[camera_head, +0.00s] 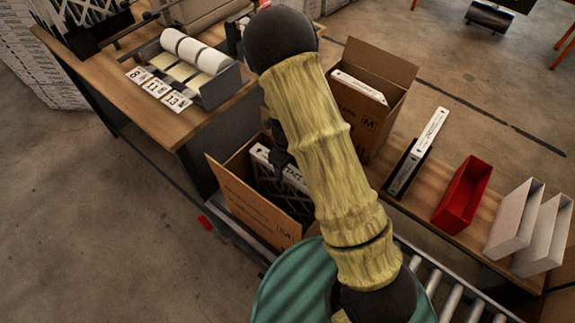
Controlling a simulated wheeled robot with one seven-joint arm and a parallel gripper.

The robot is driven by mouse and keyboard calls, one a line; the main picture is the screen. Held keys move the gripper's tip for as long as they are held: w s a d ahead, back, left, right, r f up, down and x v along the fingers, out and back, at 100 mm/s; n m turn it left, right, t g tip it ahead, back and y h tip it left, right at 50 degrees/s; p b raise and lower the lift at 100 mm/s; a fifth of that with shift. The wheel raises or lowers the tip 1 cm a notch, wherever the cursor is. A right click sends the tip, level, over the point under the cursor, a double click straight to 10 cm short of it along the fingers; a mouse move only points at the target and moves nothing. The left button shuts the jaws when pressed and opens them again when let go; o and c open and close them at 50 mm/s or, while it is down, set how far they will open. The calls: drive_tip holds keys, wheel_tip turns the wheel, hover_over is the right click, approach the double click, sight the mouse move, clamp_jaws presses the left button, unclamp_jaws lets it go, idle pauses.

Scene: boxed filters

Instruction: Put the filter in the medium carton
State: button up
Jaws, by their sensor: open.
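A brown carton marked M (252,205) stands open at the centre left, its flaps spread. A filter with a white frame and dark pleated face (268,172) stands inside it, reaching near the rim; its right part is hidden behind my arm. A dark part of my gripper (281,158) shows at the filter's top edge, beside my arm. The jaws are open; most of the gripper is hidden, and I cannot tell whether it touches the filter.
A dark holder with a white-edged binder-like item (418,150), a red bin (462,195) and white bins (515,220) stand on the right bench. A left table (170,125) holds label rolls and number cards (158,88). Conveyor rollers (450,300) run at the bottom.

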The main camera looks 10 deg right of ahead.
wheel_tip(320, 180, up, 13)
drive_tip(key=shift+p, duration=0.3)
drive_tip(key=shift+w+a+f, duration=0.1)
idle(0.4)
drive_tip(key=s+d+r+n+t, duration=0.1)
drive_tip(key=s+d+r+n, duration=0.3)
drive_tip(key=n, duration=0.9)
drive_tip(key=s+d+r+n+t, duration=0.1)
drive_tip(key=s+d+r+n, duration=0.3)
drive_tip(key=s+n, duration=0.4)
drive_tip(key=d+n, duration=0.1)
drive_tip(key=n, duration=0.5)
drive_tip(key=shift+s+d+r+t, duration=0.3)
drive_tip(key=shift+d+t, duration=0.05)
drive_tip(key=shift+t, duration=0.05)
